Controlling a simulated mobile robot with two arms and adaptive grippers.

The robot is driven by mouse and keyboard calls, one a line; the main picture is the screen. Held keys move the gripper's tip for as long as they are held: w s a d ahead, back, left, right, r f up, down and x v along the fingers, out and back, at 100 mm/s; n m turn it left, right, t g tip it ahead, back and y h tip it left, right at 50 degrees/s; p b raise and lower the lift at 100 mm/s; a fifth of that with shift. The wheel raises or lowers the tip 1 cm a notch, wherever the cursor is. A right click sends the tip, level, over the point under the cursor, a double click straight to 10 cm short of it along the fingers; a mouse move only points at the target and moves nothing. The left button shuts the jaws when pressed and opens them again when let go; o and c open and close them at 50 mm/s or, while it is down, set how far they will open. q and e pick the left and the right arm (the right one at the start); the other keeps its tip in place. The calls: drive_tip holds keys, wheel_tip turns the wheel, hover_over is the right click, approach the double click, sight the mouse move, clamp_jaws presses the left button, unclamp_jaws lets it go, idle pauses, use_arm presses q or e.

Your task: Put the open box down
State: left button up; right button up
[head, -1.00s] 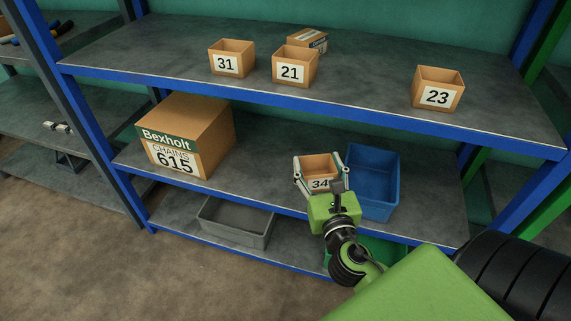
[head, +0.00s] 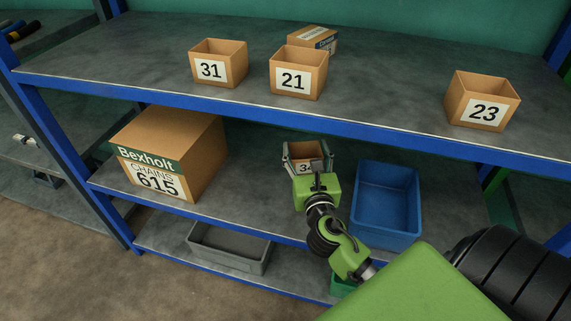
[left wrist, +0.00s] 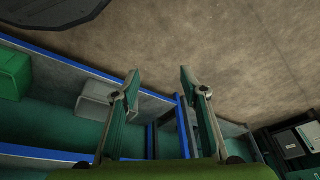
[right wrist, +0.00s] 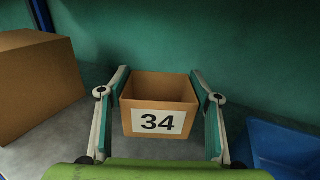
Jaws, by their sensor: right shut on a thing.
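The open box (head: 308,153), a small brown carton labelled 34, is between the two fingers of my right gripper (head: 309,150) over the middle shelf. In the right wrist view the open box (right wrist: 160,102) is upright, its label facing me, with a finger against each side; the right gripper (right wrist: 160,76) is shut on it. Its underside is hidden, so I cannot tell whether it touches the shelf. My left gripper (left wrist: 160,76) is open and empty in the left wrist view and is outside the head view.
The middle shelf (head: 250,200) holds a large Bexholt carton (head: 175,150) on the left and a blue bin (head: 387,200) on the right. Boxes 31 (head: 217,64), 21 (head: 298,73) and 23 (head: 484,101) stand on the upper shelf. A grey tray (head: 230,245) is below.

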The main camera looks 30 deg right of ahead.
sight(294, 155)
drive_tip(key=shift+w+f, duration=0.3)
drive_tip(key=shift+w, duration=0.2)
drive_tip(key=shift+w+f, duration=0.25)
drive_tip(key=shift+w, duration=0.25)
drive_tip(key=w+f+b, duration=0.2)
drive_tip(key=w+f, duration=0.1)
drive_tip(key=shift+w+f+b, duration=0.15)
drive_tip(key=shift+w+b, duration=0.05)
drive_tip(key=shift+b, duration=0.15)
drive_tip(key=w+f+b, duration=0.1)
drive_tip(key=f, duration=0.1)
drive_tip(key=w+f+b, duration=0.2)
drive_tip(key=shift+w+a+f, duration=0.15)
drive_tip(key=shift+w+f, duration=0.05)
drive_tip(key=shift+f, duration=0.2)
drive_tip(key=shift+f+b, duration=0.65)
drive_tip(key=shift+f, duration=0.1)
use_arm(q)
drive_tip(key=w+d+r+t+h, duration=0.1)
drive_tip(key=w+d+r+t, duration=0.2)
drive_tip(key=w+r+t, duration=0.3)
drive_tip(key=w+d+r+t+h, duration=0.2)
drive_tip(key=w+d+r+t, duration=0.2)
drive_tip(key=w+r+t, duration=0.3)
drive_tip(key=shift+w+r+m+h, duration=0.3)
drive_tip(key=shift+w+r, duration=1.75)
drive_tip(key=shift+w, duration=0.5)
drive_tip(key=shift+r, duration=0.2)
use_arm(e)
drive_tip(key=shift+f, duration=0.1)
